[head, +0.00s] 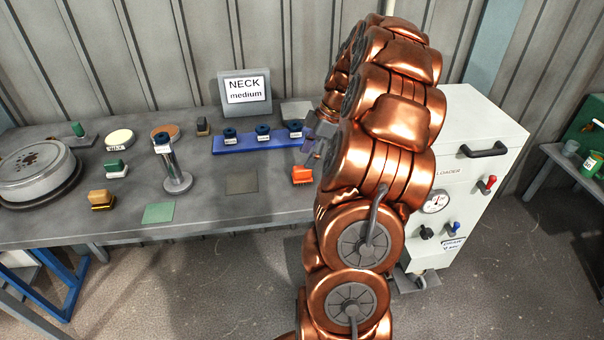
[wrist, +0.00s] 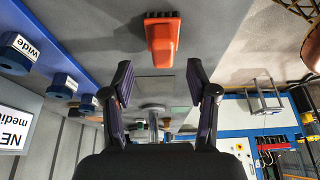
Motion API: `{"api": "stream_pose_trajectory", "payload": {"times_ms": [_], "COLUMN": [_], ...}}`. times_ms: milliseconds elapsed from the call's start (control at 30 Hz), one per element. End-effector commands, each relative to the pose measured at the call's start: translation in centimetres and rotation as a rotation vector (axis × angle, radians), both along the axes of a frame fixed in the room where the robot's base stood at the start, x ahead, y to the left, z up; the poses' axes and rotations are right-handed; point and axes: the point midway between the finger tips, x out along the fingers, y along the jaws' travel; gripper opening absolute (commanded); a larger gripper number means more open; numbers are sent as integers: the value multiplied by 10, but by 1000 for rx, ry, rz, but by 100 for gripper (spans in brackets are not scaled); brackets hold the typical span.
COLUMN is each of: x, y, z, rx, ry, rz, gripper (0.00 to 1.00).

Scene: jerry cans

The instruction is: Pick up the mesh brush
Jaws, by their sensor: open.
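An orange brush-like block (head: 302,174) lies near the right end of the grey bench top. In the head view my gripper (head: 314,150) is partly hidden behind my copper arm, above the bench and just behind the orange block.
A blue rack (head: 240,147) with three dark blue rings stands behind the block. A sign reading "NECK medium" (head: 246,96) stands behind that. A metal post (head: 177,183), green and wooden brushes, flat pads and a round can lie left. A white cabinet (head: 490,130) stands right.

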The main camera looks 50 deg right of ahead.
Motion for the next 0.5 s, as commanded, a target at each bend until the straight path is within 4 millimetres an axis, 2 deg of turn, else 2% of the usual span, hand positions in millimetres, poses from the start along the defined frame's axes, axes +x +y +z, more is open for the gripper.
{"api": "stream_pose_trajectory", "payload": {"times_ms": [267,500], "x": [2,8], "y": [10,18], "z": [-17,-44], "rx": [5,3], "ry": [4,2], "rz": [0,-1], "gripper": [58,58]}}
